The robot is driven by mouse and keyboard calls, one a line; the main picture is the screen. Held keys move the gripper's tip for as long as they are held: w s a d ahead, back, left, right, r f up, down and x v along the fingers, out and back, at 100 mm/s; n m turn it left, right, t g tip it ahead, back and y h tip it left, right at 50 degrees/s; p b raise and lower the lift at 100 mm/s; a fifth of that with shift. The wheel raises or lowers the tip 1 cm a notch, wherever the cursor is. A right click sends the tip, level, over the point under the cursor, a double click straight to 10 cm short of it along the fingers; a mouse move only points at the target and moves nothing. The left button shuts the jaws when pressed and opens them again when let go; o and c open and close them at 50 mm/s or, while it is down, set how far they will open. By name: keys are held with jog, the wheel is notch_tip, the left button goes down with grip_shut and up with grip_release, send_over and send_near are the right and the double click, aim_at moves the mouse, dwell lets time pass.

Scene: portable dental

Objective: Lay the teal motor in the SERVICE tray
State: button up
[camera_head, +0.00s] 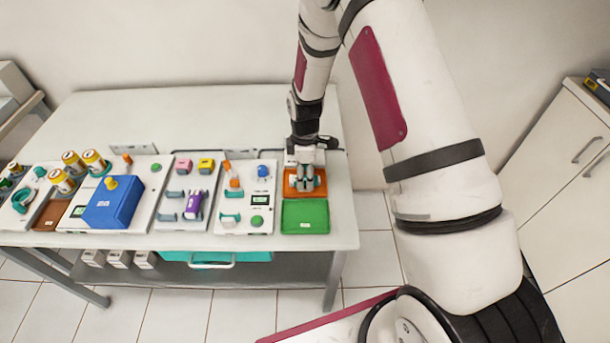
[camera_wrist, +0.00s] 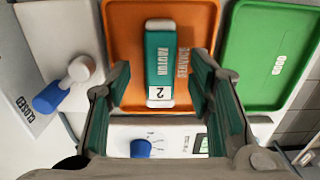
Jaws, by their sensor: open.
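The teal motor (camera_wrist: 158,65) has white ends, a lettered side and a label with a "2". It lies in the orange SERVICE tray (camera_wrist: 200,20), lengthwise in the wrist view, and looks flat on the tray floor. In the head view the orange tray (camera_head: 321,191) is at the table's right end, and the motor is partly hidden under my gripper (camera_head: 305,177). In the wrist view my gripper (camera_wrist: 160,78) is open, with one finger on each side of the motor and gaps visible between.
A green GOOD tray (camera_head: 305,228) sits just in front of the orange one. To the left are panels with knobs and coloured parts, a purple part (camera_head: 194,205) and a blue box (camera_head: 110,203). The back of the table is clear.

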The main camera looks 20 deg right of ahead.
notch_tip(320, 180, up, 11)
dwell(0.3)
jog(key=shift+r, duration=0.1)
jog(key=s+r+m+t, duration=0.1)
jog(key=s+r+m, duration=0.3)
jog(key=r, duration=0.6)
jog(key=s+r+m+t, duration=0.1)
jog(key=s+r+m, duration=0.1)
jog(key=s+r, duration=0.5)
jog(key=s+r+m+t, duration=0.1)
jog(key=s+r+m, duration=0.3)
jog(key=s, duration=0.4)
jog(key=s+r+m+t, duration=0.2)
jog(key=s+r+m, duration=0.2)
jog(key=s+r, duration=0.2)
jog(key=s, duration=0.2)
jog(key=shift+s+r, duration=0.3)
